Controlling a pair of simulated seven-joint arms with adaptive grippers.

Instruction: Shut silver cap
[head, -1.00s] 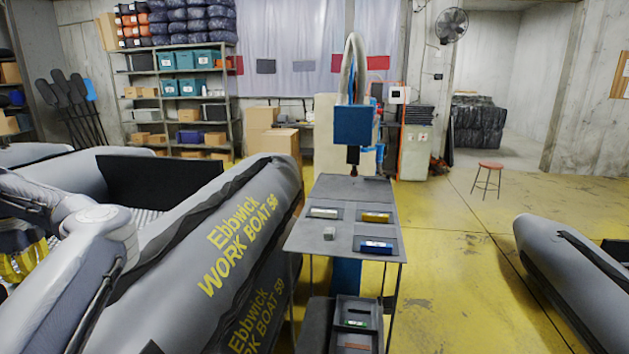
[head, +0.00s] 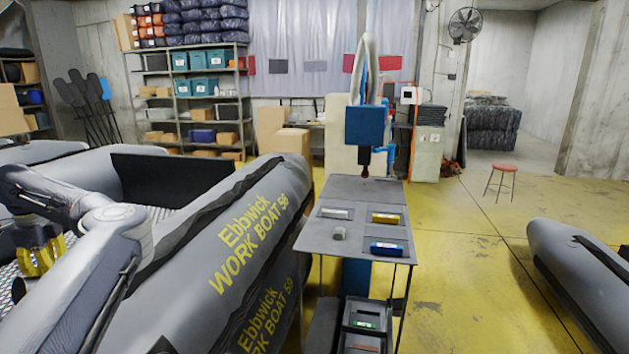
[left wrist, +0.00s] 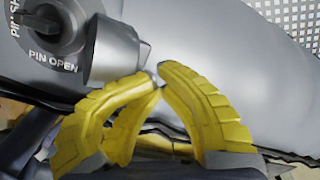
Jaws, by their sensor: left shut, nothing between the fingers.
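In the left wrist view a silver-grey cap (left wrist: 115,50) projects from a grey round valve face (left wrist: 62,58) at the upper left. The face carries the words "PIN OPEN", part of a second label and a dark pin (left wrist: 48,24). My left gripper (left wrist: 158,80) has yellow fingers with their tips together and nothing between them. The tips are just beside the cap's lower right edge; I cannot tell whether they touch it. In the head view my left gripper (head: 40,256) is at the far left over the boat; the cap cannot be made out there. My right gripper is not in view.
The grey inflatable boat (head: 235,240) fills the left of the head view. A narrow grey table (head: 365,190) with silver, yellow and blue pieces stands right of it. Another boat (head: 575,275) lies at the right. Yellow floor (head: 470,270) between is clear.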

